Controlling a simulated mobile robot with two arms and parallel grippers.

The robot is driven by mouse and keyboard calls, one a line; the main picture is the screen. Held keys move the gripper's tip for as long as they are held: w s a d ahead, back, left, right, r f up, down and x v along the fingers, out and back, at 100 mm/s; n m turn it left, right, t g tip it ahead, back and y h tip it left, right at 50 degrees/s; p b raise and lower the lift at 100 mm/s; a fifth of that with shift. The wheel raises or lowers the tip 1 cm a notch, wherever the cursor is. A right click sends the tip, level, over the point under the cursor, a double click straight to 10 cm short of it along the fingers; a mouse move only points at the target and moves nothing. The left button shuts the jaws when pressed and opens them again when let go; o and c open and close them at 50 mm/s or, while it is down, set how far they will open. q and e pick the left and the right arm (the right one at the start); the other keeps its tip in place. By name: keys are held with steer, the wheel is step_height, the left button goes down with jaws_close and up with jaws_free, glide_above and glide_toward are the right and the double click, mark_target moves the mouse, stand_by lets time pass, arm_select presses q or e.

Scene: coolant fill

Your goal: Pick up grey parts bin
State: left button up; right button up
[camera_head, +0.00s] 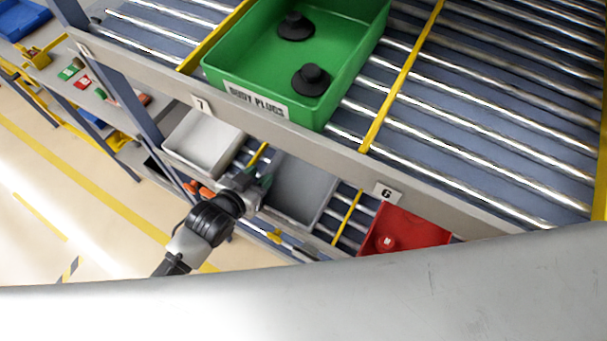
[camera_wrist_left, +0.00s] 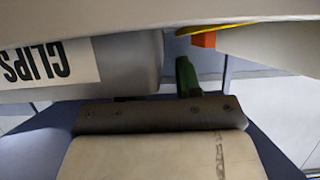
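The grey parts bin (camera_head: 300,190) sits on the lower roller shelf between two yellow lane dividers. It is open-topped, and the upper shelf partly hides it. My left gripper (camera_head: 259,181) is at its near left side, with green fingertips that look spread apart. In the left wrist view a grey bin with a CLIPS label (camera_wrist_left: 50,65), upside down in the picture, is close ahead. One green finger (camera_wrist_left: 187,78) shows just right of its edge, with a small gap. The other finger is hidden. Nothing appears gripped. My right gripper is not in view.
A pale grey-white bin (camera_head: 203,143) stands left of the grey bin, and a red bin (camera_head: 405,232) stands to its right. Above is an upper roller shelf with a green BODY PLUGS bin (camera_head: 262,92). Its front rail (camera_head: 330,155) overhangs the lower shelf. Floor at left is clear.

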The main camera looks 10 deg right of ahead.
arm_select(q)
steer(key=shift+w+d, duration=0.1)
jaws_close()
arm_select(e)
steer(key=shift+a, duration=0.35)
